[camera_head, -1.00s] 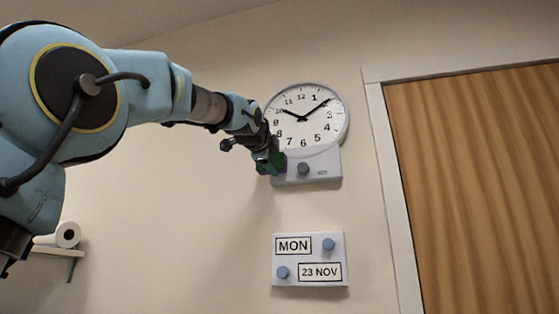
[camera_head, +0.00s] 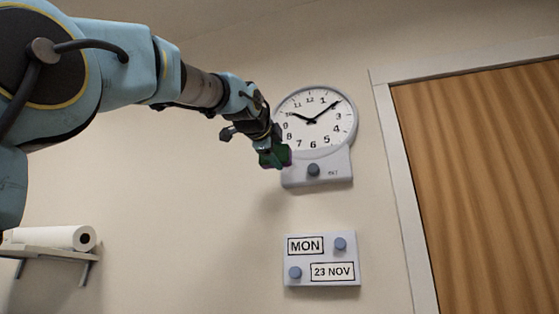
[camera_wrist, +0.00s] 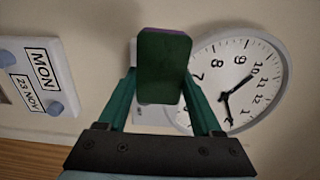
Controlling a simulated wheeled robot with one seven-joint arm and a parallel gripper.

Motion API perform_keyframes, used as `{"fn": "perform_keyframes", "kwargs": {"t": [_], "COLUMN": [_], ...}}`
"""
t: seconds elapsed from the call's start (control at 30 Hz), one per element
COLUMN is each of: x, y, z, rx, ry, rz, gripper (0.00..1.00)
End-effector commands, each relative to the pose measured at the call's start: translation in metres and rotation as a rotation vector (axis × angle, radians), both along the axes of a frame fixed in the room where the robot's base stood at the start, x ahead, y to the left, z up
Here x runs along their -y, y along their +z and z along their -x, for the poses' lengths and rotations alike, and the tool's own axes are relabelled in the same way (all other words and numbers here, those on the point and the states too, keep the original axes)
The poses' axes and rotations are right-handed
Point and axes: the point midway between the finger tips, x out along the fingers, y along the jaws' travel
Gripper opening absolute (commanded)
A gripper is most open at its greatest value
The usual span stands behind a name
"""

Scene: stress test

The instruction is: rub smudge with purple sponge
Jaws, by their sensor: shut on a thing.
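My gripper (camera_head: 275,152) is in front of the wall at the lower left of the round white clock (camera_head: 316,120). In the wrist view its two teal fingers (camera_wrist: 160,88) are shut on the sponge (camera_wrist: 162,68), one on each side. The sponge shows a dark green face, with a thin purple layer along its top edge. The clock also shows in the wrist view (camera_wrist: 268,90), partly behind the right finger. I cannot make out a smudge in any view. I cannot tell whether the sponge touches the wall or the clock.
A grey panel with a knob (camera_head: 313,170) sits under the clock. A date board (camera_head: 320,280) reading MON, 23 NOV hangs below it. A wooden door (camera_head: 480,170) with a pale frame is at right. A paper roll (camera_head: 60,237) lies on a shelf at left. Wall between is bare.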

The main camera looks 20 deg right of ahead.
Motion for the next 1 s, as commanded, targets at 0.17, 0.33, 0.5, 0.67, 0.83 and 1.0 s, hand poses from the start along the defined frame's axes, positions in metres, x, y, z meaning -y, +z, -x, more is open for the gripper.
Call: {"fn": "perform_keyframes", "kwargs": {"t": [0.17, 0.33, 0.5, 0.67, 0.83, 1.0], "x": [-0.002, -0.002, -0.006, -0.016, -0.022, -0.022], "y": [0.000, 0.000, -0.001, -0.001, -0.001, 0.000], "z": [0.002, 0.002, 0.007, 0.018, 0.024, 0.024], "rx": [0.000, 0.000, 0.001, 0.001, 0.000, 0.000], "ry": [0.000, 0.000, -0.001, -0.001, -0.001, -0.001], "rz": [0.000, 0.000, 0.001, 0.001, 0.000, 0.000], "gripper": [0.22, 0.22, 0.22, 0.22, 0.22, 0.22]}}
